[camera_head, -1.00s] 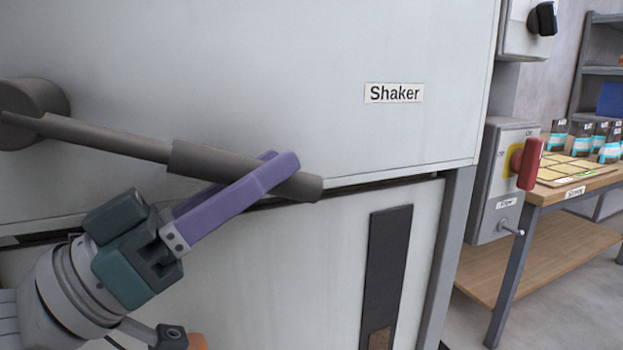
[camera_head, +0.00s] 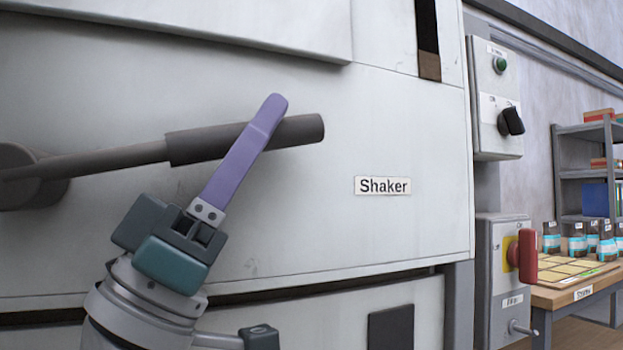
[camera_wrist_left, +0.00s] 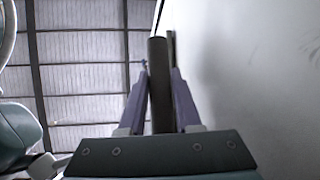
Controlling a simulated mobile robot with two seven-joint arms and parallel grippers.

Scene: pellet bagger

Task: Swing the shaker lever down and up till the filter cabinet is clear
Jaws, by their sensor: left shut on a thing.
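The shaker lever (camera_head: 210,145) is a dark grey bar with a thicker sleeve, running from a round hub (camera_head: 42,180) at the left of the cabinet. It tilts slightly up to the right. My left gripper (camera_head: 262,125) has purple fingers shut around the sleeve near its free end. In the left wrist view, the lever (camera_wrist_left: 159,75) stands between the two fingers of my left gripper (camera_wrist_left: 160,85). The white filter cabinet (camera_head: 300,230) carries a "Shaker" label (camera_head: 382,186). My right gripper is not in view.
Right of the cabinet are a control box (camera_head: 496,95) with a green button and black knob, and a box with a red handle (camera_head: 527,257). Further right, a wooden bench (camera_head: 560,297) holds jars and yellow cards, with a shelf rack (camera_head: 570,170) behind.

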